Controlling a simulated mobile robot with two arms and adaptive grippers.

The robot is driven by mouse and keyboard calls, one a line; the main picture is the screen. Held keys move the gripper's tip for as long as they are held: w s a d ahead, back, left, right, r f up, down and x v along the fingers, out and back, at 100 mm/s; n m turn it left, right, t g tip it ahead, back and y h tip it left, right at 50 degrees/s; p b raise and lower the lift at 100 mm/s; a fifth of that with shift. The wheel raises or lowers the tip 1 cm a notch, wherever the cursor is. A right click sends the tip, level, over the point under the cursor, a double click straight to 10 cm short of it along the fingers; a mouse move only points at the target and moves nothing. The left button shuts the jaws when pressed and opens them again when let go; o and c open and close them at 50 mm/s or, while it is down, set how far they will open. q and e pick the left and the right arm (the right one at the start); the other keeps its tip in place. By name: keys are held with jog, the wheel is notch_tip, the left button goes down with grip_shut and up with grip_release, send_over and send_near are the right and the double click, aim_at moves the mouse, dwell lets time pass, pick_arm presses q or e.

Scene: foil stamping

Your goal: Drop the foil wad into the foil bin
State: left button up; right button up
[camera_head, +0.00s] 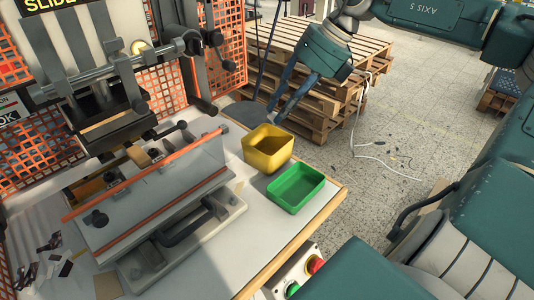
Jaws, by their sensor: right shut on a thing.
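My right gripper (277,112) hangs fingers-down, just beyond the far rim of a yellow bin (262,158) in the picture. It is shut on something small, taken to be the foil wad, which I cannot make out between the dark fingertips. The yellow bin stands open-topped near the table's right edge; its visible inside looks empty. A shallow green tray (296,204) stands in front of it, also looking empty. No label shows which is the foil bin. My left gripper is not in view.
A stamping press (108,120) and its clear-guarded fixture (170,190) fill the left of the white table (262,225). Small dark scraps lie at lower left. Stacked wooden pallets (318,125) stand behind the table. Control buttons (315,264) sit at the front.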

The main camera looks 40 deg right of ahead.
jog(key=o, duration=0.8)
jog(key=shift+c, duration=0.2)
jog(key=shift+r, duration=0.1)
jog(key=v, duration=1.2)
